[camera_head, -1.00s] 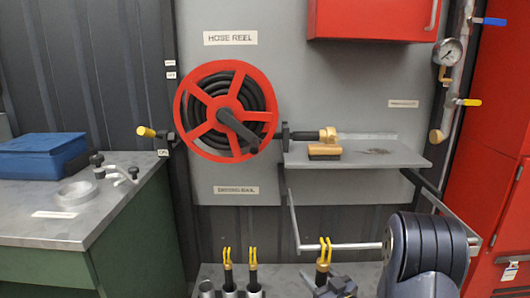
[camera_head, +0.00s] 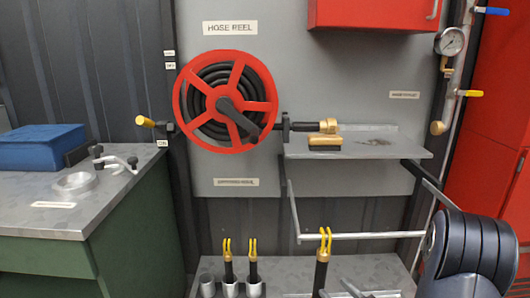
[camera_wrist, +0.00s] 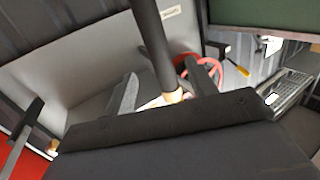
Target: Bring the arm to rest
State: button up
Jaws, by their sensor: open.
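My gripper (camera_wrist: 165,88) is open in the wrist view, its two grey fingers apart. A black bar with a brass end (camera_wrist: 153,45) shows between and beyond the fingers; I cannot tell how far off it is. In the head view my dark arm link (camera_head: 470,250) fills the lower right corner. Small grey parts at the bottom edge, right of the rightmost standing nozzle (camera_head: 322,265), may be my gripper, but they are mostly cut off. Nothing is seen held.
Two more nozzles (camera_head: 227,262) stand in holders on the lower bench at left. A shelf (camera_head: 400,149) carries a brass-ended nozzle and a brush, with a rail (camera_head: 360,236) below. The red hose reel (camera_head: 225,101) hangs behind. A workbench (camera_head: 110,205) stands left, red cabinets right.

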aim_at(318, 272)
jog(key=x, duration=0.3)
jog(key=r+x, duration=0.1)
jog(key=x, duration=0.2)
jog(key=p+x, duration=0.1)
jog(key=x, duration=0.2)
jog(key=shift+w+a+r, duration=0.1)
jog(key=shift+w+r, duration=0.05)
jog(key=shift+r, duration=0.05)
jog(key=shift+r+p, duration=0.3)
jog(key=shift+r, duration=0.05)
jog(key=shift+s+f+b, duration=0.25)
jog(key=shift+s+b, duration=0.3)
jog(key=shift+s, duration=0.35)
jog(key=shift+s+r, duration=0.1)
jog(key=shift+s, duration=0.65)
